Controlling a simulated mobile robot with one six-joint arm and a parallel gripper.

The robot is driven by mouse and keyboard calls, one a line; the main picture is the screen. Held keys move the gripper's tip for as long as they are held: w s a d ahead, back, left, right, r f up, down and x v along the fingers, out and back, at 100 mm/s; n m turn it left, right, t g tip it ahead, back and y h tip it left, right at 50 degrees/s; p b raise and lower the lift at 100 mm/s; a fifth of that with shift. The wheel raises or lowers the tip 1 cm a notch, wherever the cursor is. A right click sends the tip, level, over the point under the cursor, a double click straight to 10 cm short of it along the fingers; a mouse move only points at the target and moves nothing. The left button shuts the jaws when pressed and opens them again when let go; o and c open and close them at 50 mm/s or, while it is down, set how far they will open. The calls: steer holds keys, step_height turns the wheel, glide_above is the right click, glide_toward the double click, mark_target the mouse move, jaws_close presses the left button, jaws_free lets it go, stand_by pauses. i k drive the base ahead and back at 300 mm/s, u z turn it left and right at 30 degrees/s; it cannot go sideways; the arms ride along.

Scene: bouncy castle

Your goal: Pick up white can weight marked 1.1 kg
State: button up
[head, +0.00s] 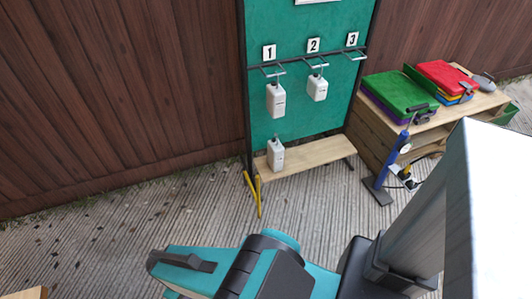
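Three white can weights show at the green board in the head view. One white can (276,100) hangs from the hook under label 1. Another white can (317,88) hangs from the hook under label 2. A third white can (275,154) stands upright on the wooden shelf (315,154) below. Markings on the cans are too small to read, so I cannot tell which says 1.1 kg. My teal and black arm end (182,265) is low in the picture, in front of and well apart from the cans. Its fingertips cannot be made out.
The hook under label 3 (354,55) is empty. Ribbed floor between is clear.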

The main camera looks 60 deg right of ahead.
mark_target(275, 151)
steer(key=i, duration=1.3)
steer(key=u, duration=1.35)
steer(key=k, duration=0.15)
steer(key=z, duration=3.1)
steer(key=i, duration=0.6)
steer(key=z, duration=0.15)
